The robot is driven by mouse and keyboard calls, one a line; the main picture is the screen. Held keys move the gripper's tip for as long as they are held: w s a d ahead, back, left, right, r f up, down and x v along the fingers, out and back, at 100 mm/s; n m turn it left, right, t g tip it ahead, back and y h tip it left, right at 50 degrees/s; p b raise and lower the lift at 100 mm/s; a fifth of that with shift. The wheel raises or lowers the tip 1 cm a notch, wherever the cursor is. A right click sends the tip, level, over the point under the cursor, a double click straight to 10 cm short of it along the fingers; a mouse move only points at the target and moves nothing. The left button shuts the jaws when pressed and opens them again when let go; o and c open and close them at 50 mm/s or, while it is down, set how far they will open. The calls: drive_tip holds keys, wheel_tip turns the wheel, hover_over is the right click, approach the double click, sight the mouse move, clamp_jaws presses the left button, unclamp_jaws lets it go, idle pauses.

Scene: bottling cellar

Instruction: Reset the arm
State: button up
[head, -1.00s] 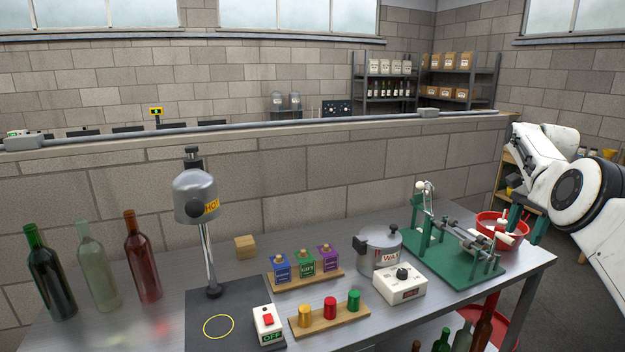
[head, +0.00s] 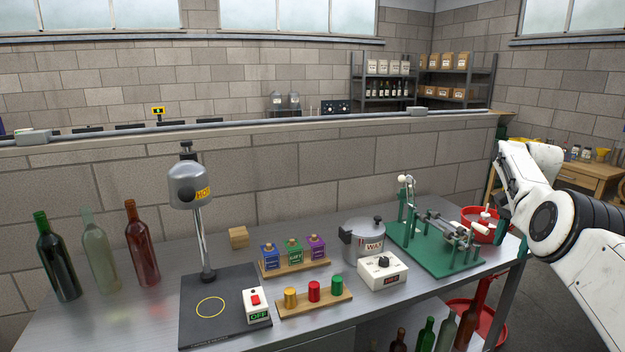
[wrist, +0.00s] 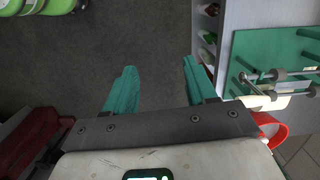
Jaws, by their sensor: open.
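My gripper (wrist: 158,67) is open and empty in the wrist view, with its two teal fingers spread above the dark floor. In the head view my white arm reaches in from the right, and the gripper is near the right end of the metal bench (head: 230,252), partly hidden by the arm. The green corking stand (head: 440,262) is just left of it and also shows at the upper right of the wrist view (wrist: 262,50).
On the bench stand three bottles (head: 141,245), a heat lamp (head: 188,186), a wax pot (head: 363,240), a dial box (head: 382,270), a switch box (head: 256,304) and racks of small jars and capsules. Several bottles (head: 446,330) and a red tub (head: 490,318) are below. A wooden table (head: 590,178) is at right.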

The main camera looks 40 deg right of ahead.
drive_tip(key=w+a+f+n, duration=0.2)
drive_tip(key=w+a+f, duration=0.1)
drive_tip(key=a+f, duration=0.3)
drive_tip(key=w+a+f+n, duration=0.2)
drive_tip(key=w+a+f, duration=0.15)
drive_tip(key=f, duration=0.55)
drive_tip(key=a+f+n+h, duration=0.2)
drive_tip(key=a+f+n, duration=0.2)
drive_tip(key=a+f, duration=0.95)
drive_tip(key=s+a+f+n, duration=0.2)
drive_tip(key=s+a+n, duration=0.25)
drive_tip(key=a, duration=0.75)
drive_tip(key=s+a+r+n, duration=0.3)
drive_tip(key=s+a+n, duration=0.4)
drive_tip(key=s+a, duration=0.9)
drive_tip(key=shift+s+a+t, duration=0.2)
drive_tip(key=shift+s+t, duration=0.05)
drive_tip(key=shift+t, duration=0.05)
